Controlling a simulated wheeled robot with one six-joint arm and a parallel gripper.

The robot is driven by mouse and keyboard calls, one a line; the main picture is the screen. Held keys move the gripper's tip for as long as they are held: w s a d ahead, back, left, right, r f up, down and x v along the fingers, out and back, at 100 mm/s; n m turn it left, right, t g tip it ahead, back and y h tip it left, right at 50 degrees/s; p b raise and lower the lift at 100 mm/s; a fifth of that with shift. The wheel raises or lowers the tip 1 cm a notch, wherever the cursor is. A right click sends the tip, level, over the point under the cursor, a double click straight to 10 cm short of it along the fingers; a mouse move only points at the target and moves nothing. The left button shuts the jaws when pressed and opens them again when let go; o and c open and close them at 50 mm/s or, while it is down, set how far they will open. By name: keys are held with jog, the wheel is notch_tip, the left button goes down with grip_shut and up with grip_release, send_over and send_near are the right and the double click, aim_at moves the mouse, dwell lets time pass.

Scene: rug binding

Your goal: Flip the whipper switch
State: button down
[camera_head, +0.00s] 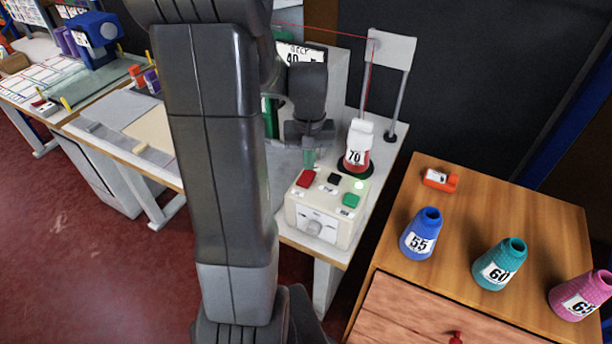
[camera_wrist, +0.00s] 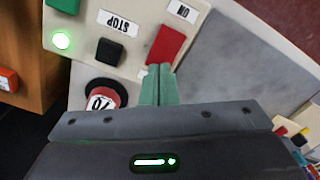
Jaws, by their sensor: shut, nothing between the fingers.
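A cream control box (camera_head: 322,208) stands at the front of the table. Its top carries a red switch (camera_head: 306,178), a black switch (camera_head: 334,179) and a green switch (camera_head: 351,200); I cannot tell which is the whipper switch. In the wrist view the red switch (camera_wrist: 166,44) and black switch (camera_wrist: 109,51) sit by upside-down labels, one reading STOP. My gripper (camera_head: 310,160) is shut and empty, its green fingers pointing down just behind the red switch. In the wrist view the fingertips (camera_wrist: 158,72) appear at that switch's near edge; contact is unclear.
A white-and-red cone marked 70 (camera_head: 357,148) stands close right of my gripper, near a post with a white plate (camera_head: 391,50). A lit green lamp (camera_wrist: 61,40) is on the box. A wooden cabinet (camera_head: 395,290) at right bears several coloured cones.

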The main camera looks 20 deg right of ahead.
aim_at(309, 173)
jog(key=shift+f+b, duration=0.7)
jog(key=shift+f, duration=0.25)
dwell(0.4)
jog(key=shift+r+p, duration=2.9)
jog(key=shift+r, duration=0.7)
jog(key=shift+f, duration=0.15)
notch_tip(309, 173, down, 7)
jog(key=b, duration=0.6)
jog(key=shift+r+p, duration=0.25)
jog(key=shift+p, duration=0.05)
